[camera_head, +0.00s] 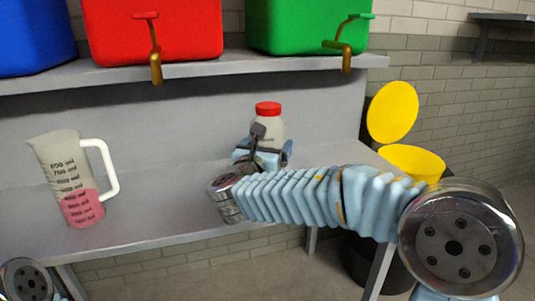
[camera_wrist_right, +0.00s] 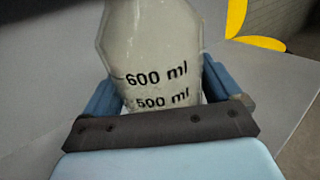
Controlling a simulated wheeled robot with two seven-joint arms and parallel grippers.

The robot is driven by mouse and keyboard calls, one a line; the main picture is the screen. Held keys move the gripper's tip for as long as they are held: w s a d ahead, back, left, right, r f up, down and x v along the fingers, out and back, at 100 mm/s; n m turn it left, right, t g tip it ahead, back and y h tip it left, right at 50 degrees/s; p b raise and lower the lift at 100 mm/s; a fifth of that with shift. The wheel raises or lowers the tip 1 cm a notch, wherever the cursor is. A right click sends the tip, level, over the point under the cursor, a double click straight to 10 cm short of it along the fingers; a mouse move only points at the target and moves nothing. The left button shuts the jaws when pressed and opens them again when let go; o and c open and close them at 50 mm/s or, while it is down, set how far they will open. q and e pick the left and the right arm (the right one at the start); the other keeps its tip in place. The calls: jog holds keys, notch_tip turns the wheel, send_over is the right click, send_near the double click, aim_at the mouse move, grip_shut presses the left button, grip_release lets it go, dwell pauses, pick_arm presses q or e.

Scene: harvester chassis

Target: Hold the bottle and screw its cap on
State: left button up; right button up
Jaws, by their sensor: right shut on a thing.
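The bottle (camera_head: 271,130) is pale and translucent, with a red cap (camera_head: 268,108) on its top. It looks upright over the grey worktop, its lower part hidden by my right gripper (camera_head: 262,155). In the right wrist view the bottle (camera_wrist_right: 152,50) shows its 600 ml and 500 ml marks between the two blue fingers of my right gripper (camera_wrist_right: 170,105), which is shut on it. The cap is out of that view. I cannot tell whether the cap is tight, or whether the bottle touches the worktop. My left gripper is not in view; only part of my left arm shows at bottom left.
A measuring jug (camera_head: 70,180) with pink liquid stands on the worktop (camera_head: 150,215) at left. Blue (camera_head: 35,35), red (camera_head: 150,30) and green (camera_head: 300,25) containers stand on the shelf (camera_head: 200,68) above. A yellow-lidded bin (camera_head: 412,160) stands at right. The worktop between jug and bottle is clear.

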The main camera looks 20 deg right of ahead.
jog(key=shift+f, duration=0.9)
jog(key=shift+f, duration=0.2)
jog(key=o, duration=1.8)
jog(key=shift+c, duration=0.2)
jog(key=shift+r, duration=0.25)
jog(key=b+v, duration=0.2)
jog(key=v, duration=1)
jog(key=shift+s+f, duration=0.1)
jog(key=shift+s, duration=0.05)
